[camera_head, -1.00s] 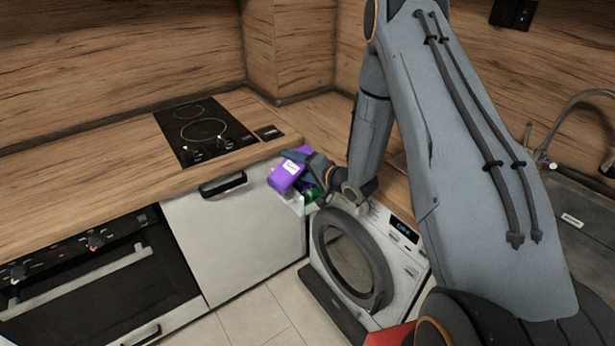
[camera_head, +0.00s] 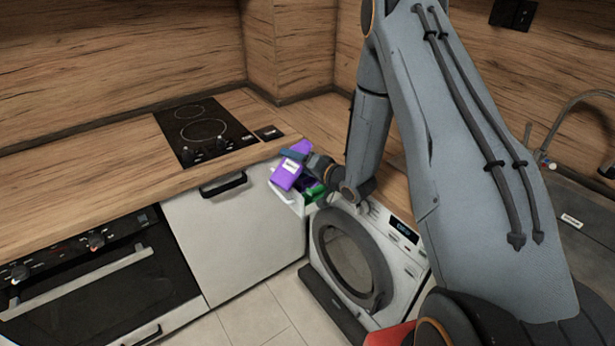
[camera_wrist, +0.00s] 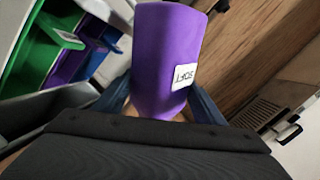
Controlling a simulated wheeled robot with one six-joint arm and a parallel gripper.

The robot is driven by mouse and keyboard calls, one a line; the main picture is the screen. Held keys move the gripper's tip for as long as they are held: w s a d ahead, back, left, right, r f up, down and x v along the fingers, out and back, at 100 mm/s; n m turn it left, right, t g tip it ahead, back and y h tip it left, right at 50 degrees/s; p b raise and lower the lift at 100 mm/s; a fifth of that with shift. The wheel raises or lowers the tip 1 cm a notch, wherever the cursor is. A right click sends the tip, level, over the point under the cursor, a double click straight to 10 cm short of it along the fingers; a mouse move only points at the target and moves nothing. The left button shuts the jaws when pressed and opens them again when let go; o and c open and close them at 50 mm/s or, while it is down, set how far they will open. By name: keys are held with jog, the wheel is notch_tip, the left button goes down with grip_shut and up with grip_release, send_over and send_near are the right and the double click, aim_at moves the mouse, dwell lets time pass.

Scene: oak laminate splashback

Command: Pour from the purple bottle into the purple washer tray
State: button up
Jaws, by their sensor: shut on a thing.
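The purple bottle (camera_head: 288,172) with a white label is held by my gripper (camera_head: 302,160) above the open washer drawer, tilted in the head view. In the wrist view the bottle (camera_wrist: 165,60) stands between the two blue fingers of my gripper (camera_wrist: 160,100), which is shut on it. The washer drawer (camera_head: 283,193) is pulled out below the bottle. In the wrist view it shows a green tray (camera_wrist: 45,45), a purple tray (camera_wrist: 72,66) and a blue one beside it. The bottle's mouth is not clearly visible, and I see no liquid.
The washing machine (camera_head: 390,262) has a dark round door. The wooden counter (camera_head: 100,190) with a black hob (camera_head: 203,132) lies behind and left. A sink (camera_head: 585,215) with a tap is at the right. An oven (camera_head: 95,270) is at the lower left.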

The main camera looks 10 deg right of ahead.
jog(key=shift+d+r+n, duration=0.1)
jog(key=shift+r+n, duration=0.3)
jog(key=shift+r, duration=0.55)
jog(key=shift+w+f, duration=0.1)
jog(key=shift+w, duration=0.05)
jog(key=n, duration=0.1)
jog(key=r+n+t+b, duration=0.1)
jog(key=shift+w+d+n+h, duration=0.1)
jog(key=shift+d+n+h, duration=0.05)
jog(key=shift+n+h, duration=0.15)
jog(key=shift+s+a+r+n+t+b, duration=0.15)
jog(key=shift+s+a+n+t+b, duration=0.2)
jog(key=shift+n, duration=0.35)
jog(key=shift+a+n+t+b, duration=0.25)
jog(key=shift+n+b, duration=0.3)
jog(key=shift+n, duration=0.15)
jog(key=shift+s+a+f+n+t+b, duration=0.1)
jog(key=shift+s+a+n+t+b, duration=0.05)
jog(key=shift+n+b, duration=0.4)
jog(key=shift+s+a+f+n+t+b, duration=0.1)
jog(key=shift+f+n+t+b, duration=0.2)
jog(key=shift+n, duration=0.35)
jog(key=shift+s+a+r+n+t+b, duration=0.1)
jog(key=shift+s+a+n+b, duration=0.05)
jog(key=shift+n+b, duration=0.4)
jog(key=shift+a, duration=0.1)
